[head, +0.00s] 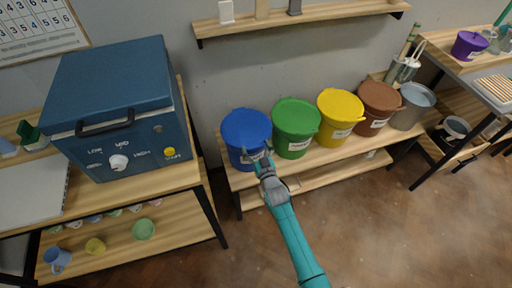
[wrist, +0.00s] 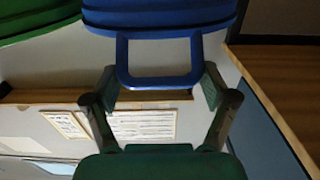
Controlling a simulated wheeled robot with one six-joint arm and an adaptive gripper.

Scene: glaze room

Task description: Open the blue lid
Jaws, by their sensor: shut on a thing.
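The blue lid (head: 246,126) sits flat on the blue bucket (head: 238,157), at the left end of the row of buckets on the low wooden bench. A squared blue loop handle (wrist: 158,83) sticks out from the lid's edge in the wrist view. My gripper (head: 263,160) is at the front right of the blue bucket, just below the lid's rim. In the wrist view my gripper (wrist: 160,90) has one finger at each side of the loop and is shut on it. The inside of the bucket is hidden.
A green bucket (head: 294,140) stands close on the right, then yellow (head: 338,130), brown and grey ones. A blue kiln-like box (head: 122,110) stands on a table at left. A wall shelf (head: 300,17) hangs above. The floor in front is clear.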

